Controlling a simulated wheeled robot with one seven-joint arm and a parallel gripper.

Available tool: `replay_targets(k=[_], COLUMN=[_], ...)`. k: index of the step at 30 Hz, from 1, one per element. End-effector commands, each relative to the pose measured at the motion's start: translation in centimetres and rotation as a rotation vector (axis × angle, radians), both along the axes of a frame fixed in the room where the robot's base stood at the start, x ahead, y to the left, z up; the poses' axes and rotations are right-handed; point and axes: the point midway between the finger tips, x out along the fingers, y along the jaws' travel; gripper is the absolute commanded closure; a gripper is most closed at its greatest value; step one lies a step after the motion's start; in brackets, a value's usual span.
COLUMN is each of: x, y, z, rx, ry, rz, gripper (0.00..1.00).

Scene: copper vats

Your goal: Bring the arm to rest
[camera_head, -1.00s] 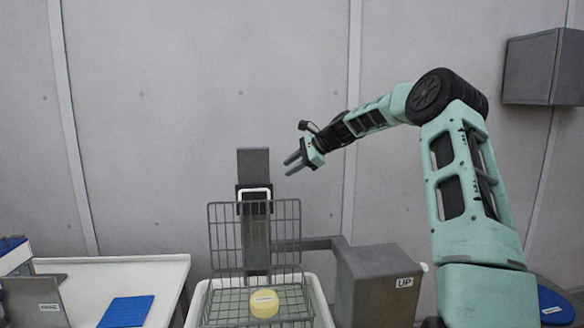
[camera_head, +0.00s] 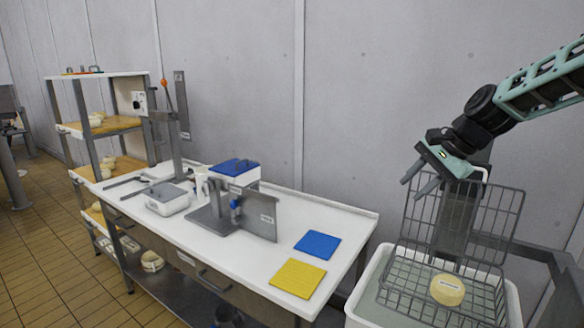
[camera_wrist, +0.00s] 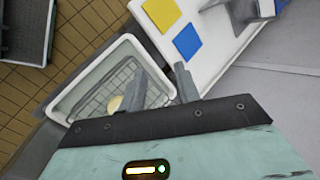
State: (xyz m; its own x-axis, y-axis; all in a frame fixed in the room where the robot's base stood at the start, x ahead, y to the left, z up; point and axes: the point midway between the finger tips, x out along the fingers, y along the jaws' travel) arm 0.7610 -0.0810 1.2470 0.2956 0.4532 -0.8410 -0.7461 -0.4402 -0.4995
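My gripper (camera_head: 420,187) is raised at the right of the head view, in front of the upper part of a wire basket (camera_head: 404,258). Its two fingers stand apart with nothing between them. In the wrist view the fingers of my gripper (camera_wrist: 150,85) also show spread and empty. A round yellow cheese (camera_head: 447,290) with a label lies in the basket, apart from the gripper. In the wrist view the cheese (camera_wrist: 115,104) is partly hidden by a finger.
The basket sits at a white tub (camera_head: 362,302) of liquid. A white table (camera_head: 335,208) to the left bears a blue mat (camera_head: 318,244), a yellow mat (camera_head: 297,278) and a metal device (camera_head: 262,216). A shelf rack (camera_head: 118,124) with cheeses stands farther left. Open tiled floor (camera_head: 50,235) lies at the left.

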Motion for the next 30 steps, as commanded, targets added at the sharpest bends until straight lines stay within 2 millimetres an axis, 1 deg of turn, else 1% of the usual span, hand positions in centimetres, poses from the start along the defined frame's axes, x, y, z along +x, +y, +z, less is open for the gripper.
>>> replay_targets(k=[1, 2, 3, 5, 6, 8, 9, 11, 12, 13, 15, 18, 21, 24, 27, 30], x=[-2.4, -3.8, -5.7, -9.0, -11.3, -14.9, -17.3, -20.9, -23.3, -25.0, -28.6, -32.8, -35.4, -36.8, -37.2, -37.2], y=[3.5, 5.1, 7.2, 9.9, 11.5, 13.5, 14.5, 15.5, 16.0, 16.2, 16.3, 15.7, 15.0, 14.5, 14.3, 14.3], z=[-0.9, -1.4, -2.0, -3.0, -3.7, -4.7, -5.3, -6.2, -6.9, -7.3, -8.2, -9.4, -10.1, -10.5, -10.6, -10.6], rx=[-0.054, -0.086, -0.127, -0.189, -0.228, -0.286, -0.321, -0.374, -0.405, -0.429, -0.476, -0.525, -0.558, -0.574, -0.580, -0.579], ry=[-0.002, -0.006, -0.015, -0.025, -0.034, -0.051, -0.062, -0.081, -0.094, -0.105, -0.130, -0.159, -0.182, -0.195, -0.200, -0.198], rz=[0.116, 0.182, 0.272, 0.412, 0.509, 0.652, 0.747, 0.889, 0.983, 1.052, 1.202, 1.379, 1.503, 1.570, 1.595, 1.595], gripper=[0.68, 0.68, 0.68, 0.68, 0.68, 0.68, 0.68, 0.68, 0.68, 0.68, 0.68, 0.68, 0.68, 0.68, 0.68, 0.68])
